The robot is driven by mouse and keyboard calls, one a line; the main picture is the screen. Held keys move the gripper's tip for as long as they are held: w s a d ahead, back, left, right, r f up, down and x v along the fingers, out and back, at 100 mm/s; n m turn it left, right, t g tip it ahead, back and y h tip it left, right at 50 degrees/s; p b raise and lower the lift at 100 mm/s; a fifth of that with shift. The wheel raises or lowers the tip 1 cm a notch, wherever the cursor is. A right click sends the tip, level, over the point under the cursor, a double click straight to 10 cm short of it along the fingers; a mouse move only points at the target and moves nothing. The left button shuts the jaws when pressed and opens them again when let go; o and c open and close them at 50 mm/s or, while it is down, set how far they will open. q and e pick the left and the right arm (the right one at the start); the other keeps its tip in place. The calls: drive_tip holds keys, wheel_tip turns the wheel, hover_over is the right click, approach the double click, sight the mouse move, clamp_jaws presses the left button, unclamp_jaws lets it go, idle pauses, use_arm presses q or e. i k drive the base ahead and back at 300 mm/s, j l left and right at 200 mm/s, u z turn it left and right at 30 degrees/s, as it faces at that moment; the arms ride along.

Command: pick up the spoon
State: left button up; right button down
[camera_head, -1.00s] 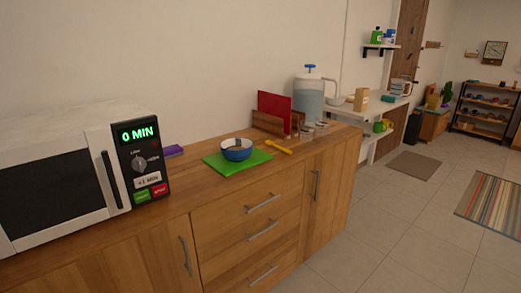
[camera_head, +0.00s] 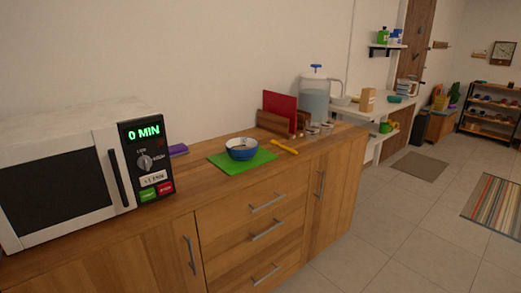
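A yellow spoon-like utensil (camera_head: 285,147) lies on the wooden counter (camera_head: 205,186), just right of a green mat (camera_head: 232,166). A blue bowl (camera_head: 241,150) with a pale inside stands on the mat. Something small shows at the bowl's inside, too small to tell. Neither of my grippers is in view.
A white microwave (camera_head: 62,180) showing 0 MIN stands at the left of the counter, with a purple item (camera_head: 178,150) beside it. Behind the utensil are a red board (camera_head: 279,108) in a wooden rack, small jars (camera_head: 313,129) and a clear pitcher (camera_head: 315,100). Floor is open at right.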

sight(272, 142)
drive_tip(key=i+l+u, duration=0.15)
drive_tip(key=u, duration=0.25)
drive_tip(key=i+l+u, duration=0.2)
drive_tip(key=u, duration=0.15)
drive_tip(key=i+l+u, duration=0.4)
drive_tip(key=k+j, duration=0.1)
